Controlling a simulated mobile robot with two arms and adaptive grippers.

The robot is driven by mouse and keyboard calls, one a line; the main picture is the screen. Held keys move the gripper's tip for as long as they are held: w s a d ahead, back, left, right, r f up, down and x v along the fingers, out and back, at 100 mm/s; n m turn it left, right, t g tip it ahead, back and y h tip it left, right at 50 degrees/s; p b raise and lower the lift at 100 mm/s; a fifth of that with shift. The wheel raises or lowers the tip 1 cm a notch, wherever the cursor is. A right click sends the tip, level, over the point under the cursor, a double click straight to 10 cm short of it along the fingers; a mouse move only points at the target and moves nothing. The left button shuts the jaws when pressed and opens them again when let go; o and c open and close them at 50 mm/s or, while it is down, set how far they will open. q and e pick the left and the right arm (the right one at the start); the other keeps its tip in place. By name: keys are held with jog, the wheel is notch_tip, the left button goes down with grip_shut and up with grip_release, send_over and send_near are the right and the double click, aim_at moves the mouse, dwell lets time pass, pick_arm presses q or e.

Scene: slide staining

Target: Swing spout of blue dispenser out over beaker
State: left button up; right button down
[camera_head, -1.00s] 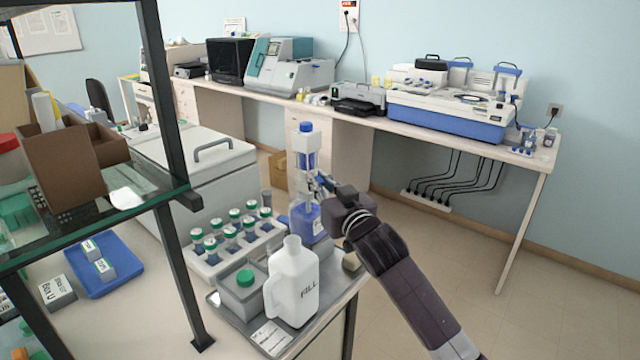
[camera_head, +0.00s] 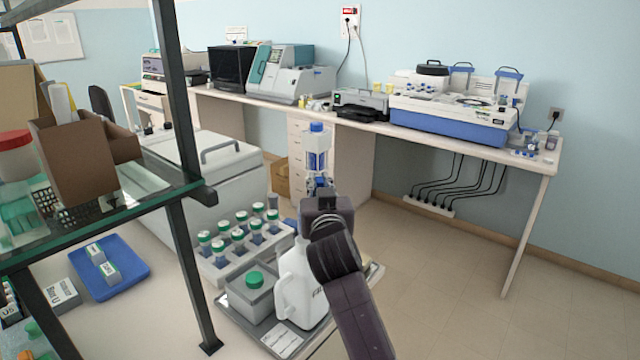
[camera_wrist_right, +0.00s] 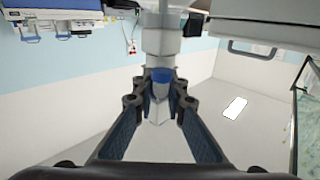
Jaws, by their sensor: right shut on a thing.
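In the right wrist view the two fingers (camera_wrist_right: 160,84) are closed in on a pale nozzle-like part with a blue band (camera_wrist_right: 161,76), which I take to be the spout. I cannot make out a beaker; my right arm covers the space in front of the dispenser. My left gripper is out of view.
A white jug (camera_head: 296,291) stands close to the left of my right arm. Beside it are a grey box with a green cap (camera_head: 248,297) and a rack of green-capped vials (camera_head: 222,277). A shelf post (camera_head: 190,215) rises at the left. Open floor lies to the right.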

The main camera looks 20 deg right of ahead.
jog(key=c, duration=1.9)
grip_release()
jog(key=shift+c, duration=0.2)
jog(key=s+a, duration=0.2)
jog(key=s, duration=0.9)
jog(key=shift+s, duration=0.4)
